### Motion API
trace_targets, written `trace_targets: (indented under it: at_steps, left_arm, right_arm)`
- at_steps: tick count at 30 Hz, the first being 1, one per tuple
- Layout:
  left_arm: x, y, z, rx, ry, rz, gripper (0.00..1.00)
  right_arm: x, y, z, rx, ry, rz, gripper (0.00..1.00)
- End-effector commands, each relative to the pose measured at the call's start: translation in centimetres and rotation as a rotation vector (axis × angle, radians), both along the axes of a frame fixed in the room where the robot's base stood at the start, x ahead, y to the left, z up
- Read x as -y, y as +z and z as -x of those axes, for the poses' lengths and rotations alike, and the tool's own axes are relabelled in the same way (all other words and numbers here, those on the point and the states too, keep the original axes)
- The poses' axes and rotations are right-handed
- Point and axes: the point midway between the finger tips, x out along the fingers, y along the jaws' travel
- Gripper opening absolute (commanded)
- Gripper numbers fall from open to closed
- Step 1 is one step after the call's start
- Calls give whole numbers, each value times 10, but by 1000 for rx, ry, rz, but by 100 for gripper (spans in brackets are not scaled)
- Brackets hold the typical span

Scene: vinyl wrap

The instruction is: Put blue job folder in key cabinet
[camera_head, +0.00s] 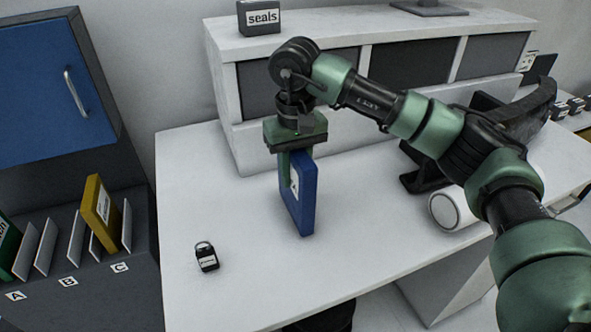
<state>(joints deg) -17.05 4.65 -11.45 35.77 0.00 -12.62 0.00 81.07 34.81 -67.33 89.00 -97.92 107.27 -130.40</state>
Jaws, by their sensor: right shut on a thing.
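The blue job folder (305,200) stands upright at the middle of the white desk, in front of the shelf unit. My right gripper (291,168) points down from above and is shut on the folder's upper part. I cannot tell whether the folder's lower edge touches the desk. A blue cabinet door with a silver handle (76,93) is at the upper left; it appears closed, and I cannot tell whether it belongs to the key cabinet. My left gripper is out of view.
A small black padlock (206,257) lies on the desk (240,290) at the left front. A rack (110,285) with slots A, B and C holds a yellow folder (102,212) and a green one (8,245). A black "seals" box (259,17) is on the shelf unit. A white roll (452,208) lies right.

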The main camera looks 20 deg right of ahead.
Motion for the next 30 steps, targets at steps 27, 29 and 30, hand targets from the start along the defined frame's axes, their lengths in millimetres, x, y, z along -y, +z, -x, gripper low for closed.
trace_targets:
  at_steps: [27, 29, 30]
  left_arm:
    - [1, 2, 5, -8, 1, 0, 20]
    - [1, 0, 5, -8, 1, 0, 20]
    - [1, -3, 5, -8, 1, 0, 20]
  right_arm:
    - [0, -6, 0, 1, 0, 0, 49]
    - [0, -3, 0, 2, 0, 0, 49]
    - [0, 1, -1, 4, 0, -1, 49]
